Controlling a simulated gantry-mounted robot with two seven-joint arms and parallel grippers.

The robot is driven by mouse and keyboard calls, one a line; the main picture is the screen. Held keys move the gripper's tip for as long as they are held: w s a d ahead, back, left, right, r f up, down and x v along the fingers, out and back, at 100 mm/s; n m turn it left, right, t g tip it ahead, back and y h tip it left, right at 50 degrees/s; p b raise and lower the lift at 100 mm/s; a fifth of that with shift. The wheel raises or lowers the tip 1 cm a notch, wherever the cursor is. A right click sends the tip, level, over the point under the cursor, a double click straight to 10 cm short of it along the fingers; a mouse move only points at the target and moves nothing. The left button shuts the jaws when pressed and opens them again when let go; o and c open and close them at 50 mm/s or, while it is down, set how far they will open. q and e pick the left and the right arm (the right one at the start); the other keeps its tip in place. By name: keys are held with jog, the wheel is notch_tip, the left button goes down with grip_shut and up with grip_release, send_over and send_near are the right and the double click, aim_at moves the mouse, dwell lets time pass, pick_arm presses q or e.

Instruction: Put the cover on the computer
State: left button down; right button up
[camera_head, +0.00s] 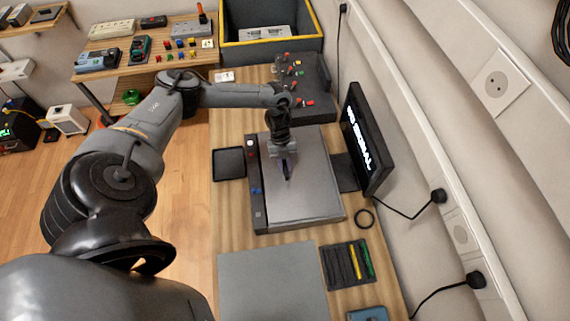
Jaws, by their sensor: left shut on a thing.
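I cannot tell whether the cover is fully seated or slightly raised. My left gripper (287,175) points down over the middle of the cover and is shut on it; the grip point is small and partly hidden by the fingers. My right gripper is not in view.
A monitor (366,140) stands close on the right, by the wall. A black tray (229,163) lies to the left. A dark crate (233,45) stands behind.

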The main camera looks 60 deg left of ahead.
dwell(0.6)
pick_arm(q)
jog(key=c, duration=0.7)
grip_release()
jog(key=shift+r+p, duration=0.95)
jog(key=shift+r, duration=0.1)
jog(key=shift+r+p, duration=2.45)
jog(key=shift+r, duration=0.5)
